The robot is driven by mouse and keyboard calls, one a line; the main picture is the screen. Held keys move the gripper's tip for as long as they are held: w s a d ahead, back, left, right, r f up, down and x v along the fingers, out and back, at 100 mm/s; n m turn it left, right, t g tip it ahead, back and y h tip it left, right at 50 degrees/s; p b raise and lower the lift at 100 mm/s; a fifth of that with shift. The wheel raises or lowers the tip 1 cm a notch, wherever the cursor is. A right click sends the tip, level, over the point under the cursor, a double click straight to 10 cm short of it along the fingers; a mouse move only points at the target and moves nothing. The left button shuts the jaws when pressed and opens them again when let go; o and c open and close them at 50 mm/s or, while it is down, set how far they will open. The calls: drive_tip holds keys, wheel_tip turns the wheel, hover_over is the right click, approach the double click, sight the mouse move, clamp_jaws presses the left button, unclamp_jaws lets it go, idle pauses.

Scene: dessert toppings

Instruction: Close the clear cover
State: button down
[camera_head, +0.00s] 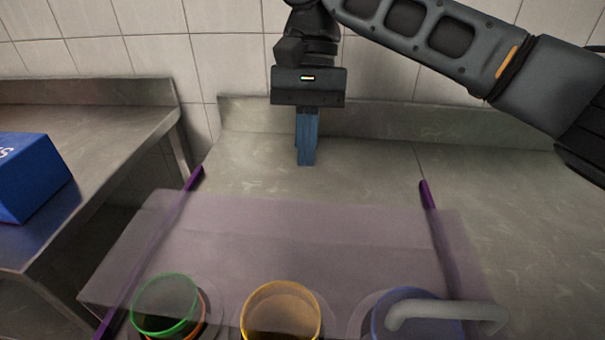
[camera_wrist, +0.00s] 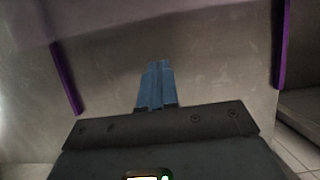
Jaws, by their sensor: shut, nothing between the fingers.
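The clear cover (camera_head: 290,235) is a see-through, faintly purple sheet in the lower half of the head view. It spans above or in front of the jars, between two purple bars (camera_head: 194,179) and (camera_head: 428,195). I cannot tell its exact tilt. My gripper (camera_head: 307,160) points down behind the cover's far edge, near the back of the steel counter. Its blue fingers are together and empty, apart from the cover in the picture. The fingers also show in the wrist view (camera_wrist: 157,85), with a purple bar (camera_wrist: 67,78) on one side and another (camera_wrist: 282,45) on the other.
A blue box (camera_head: 30,175) sits on the left counter. A tiled wall and raised counter edge (camera_head: 400,124) lie behind.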

sight(298, 227)
drive_tip(key=s, duration=0.2)
drive_tip(key=s+f, duration=0.1)
drive_tip(key=s, duration=0.1)
drive_tip(key=shift+s+f, duration=0.1)
drive_tip(key=shift+s, duration=0.15)
drive_tip(key=shift+s, duration=0.1)
drive_tip(key=s+p, duration=0.1)
drive_tip(key=p, duration=0.1)
drive_tip(key=s+p, duration=0.1)
drive_tip(key=p, duration=0.1)
drive_tip(key=s+p, duration=0.2)
drive_tip(key=shift+s+a+r, duration=0.1)
drive_tip(key=shift+r, duration=0.15)
drive_tip(key=shift+s+f+p, duration=0.15)
drive_tip(key=shift+s+p, duration=0.4)
drive_tip(key=shift+s, duration=0.05)
drive_tip(key=shift+s+f, duration=0.1)
drive_tip(key=shift+s, duration=0.05)
